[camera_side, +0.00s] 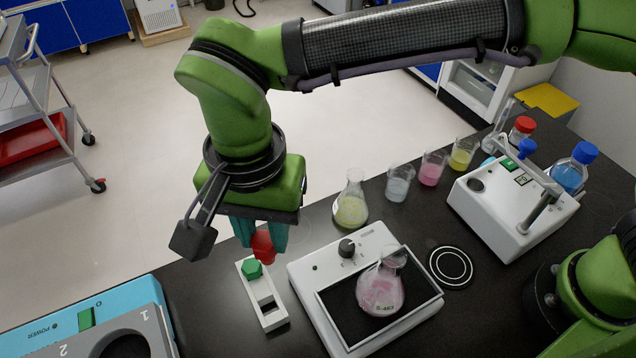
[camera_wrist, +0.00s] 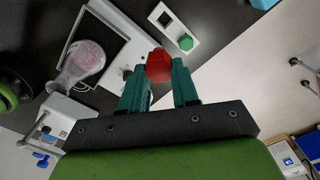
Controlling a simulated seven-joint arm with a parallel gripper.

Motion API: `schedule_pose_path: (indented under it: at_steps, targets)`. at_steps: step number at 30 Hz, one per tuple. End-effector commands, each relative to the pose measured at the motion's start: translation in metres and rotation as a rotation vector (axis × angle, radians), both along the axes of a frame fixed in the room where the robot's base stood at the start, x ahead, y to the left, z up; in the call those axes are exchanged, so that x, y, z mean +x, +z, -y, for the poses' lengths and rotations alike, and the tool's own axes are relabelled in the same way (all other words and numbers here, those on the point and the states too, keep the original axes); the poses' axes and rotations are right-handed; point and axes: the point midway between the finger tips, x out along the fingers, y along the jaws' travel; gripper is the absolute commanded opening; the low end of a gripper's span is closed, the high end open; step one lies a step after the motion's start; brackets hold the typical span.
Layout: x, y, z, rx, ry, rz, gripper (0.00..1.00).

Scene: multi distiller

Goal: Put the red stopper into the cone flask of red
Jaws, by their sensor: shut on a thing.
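My gripper (camera_side: 262,236) has teal fingers and is shut on the red stopper (camera_side: 263,247), held above the white stopper holder. In the wrist view the red stopper (camera_wrist: 159,65) sits between the fingertips. The cone flask of red (camera_side: 381,288) holds pinkish-red liquid and stands upright on the dark top of the white stirrer, to the right of my gripper. Its mouth looks open. It also shows in the wrist view (camera_wrist: 85,60). The holder (camera_side: 272,318) has a green stopper (camera_side: 252,269) in one slot and an empty square slot beside it.
The white stirrer (camera_side: 308,290) with a black knob stands right of the holder. A yellow-liquid flask (camera_side: 350,207) and several beakers (camera_side: 398,186) stand behind. A white device (camera_side: 512,215) is at the right, a blue machine (camera_side: 120,325) at the front left. A ring plate (camera_side: 451,267) lies beside the stirrer.

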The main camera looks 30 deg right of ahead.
Motion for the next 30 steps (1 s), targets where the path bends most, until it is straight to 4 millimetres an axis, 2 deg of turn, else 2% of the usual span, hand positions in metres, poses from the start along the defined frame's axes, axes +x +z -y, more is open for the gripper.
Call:
schedule_pose_path:
  at_steps: [1,4,7,11,15,17,23,30]
  targets:
    - [-0.004,0.023,0.013,0.008,-0.03,0.006,0.02]
    - [-0.021,0.056,0.042,0.006,-0.111,0.005,0.02]
    - [-0.038,0.078,0.072,0.003,-0.203,0.004,0.02]
    - [-0.06,0.093,0.104,0.003,-0.317,0.003,0.02]
    - [-0.077,0.093,0.126,-0.001,-0.419,0.0,0.02]
    - [-0.081,0.09,0.129,-0.002,-0.449,-0.001,0.02]
    - [-0.083,0.083,0.13,-0.002,-0.491,-0.001,0.02]
    - [-0.084,0.062,0.13,-0.004,-0.489,-0.002,0.02]
